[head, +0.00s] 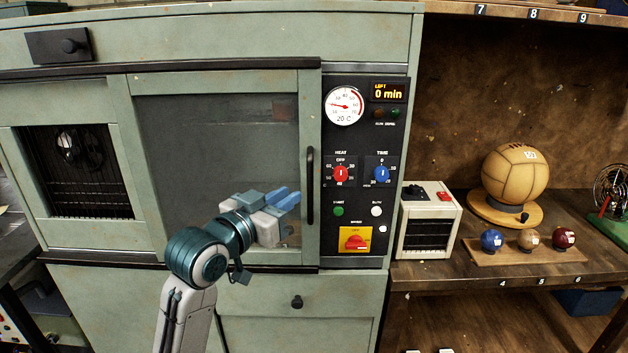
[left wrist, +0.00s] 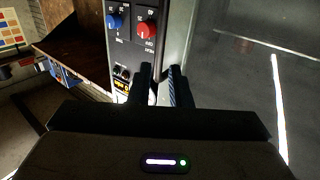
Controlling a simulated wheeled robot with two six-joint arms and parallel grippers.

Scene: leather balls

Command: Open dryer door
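The dryer door (head: 217,155) is a green-framed glass door, and it looks closed against the cabinet. Its black vertical handle (head: 310,186) is on the right side of the frame. My left gripper (head: 288,197) is in front of the glass, just left of the handle in the picture, fingers pointing toward it. My right gripper is in neither view.
The control panel (head: 363,165) with a dial, red and blue knobs and a yellow-red switch is right of the door. A small white box (head: 429,220) stands on the wooden shelf (head: 470,268), beside a large leather ball (head: 515,172) and several small balls. A drawer knob (head: 296,302) sticks out below.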

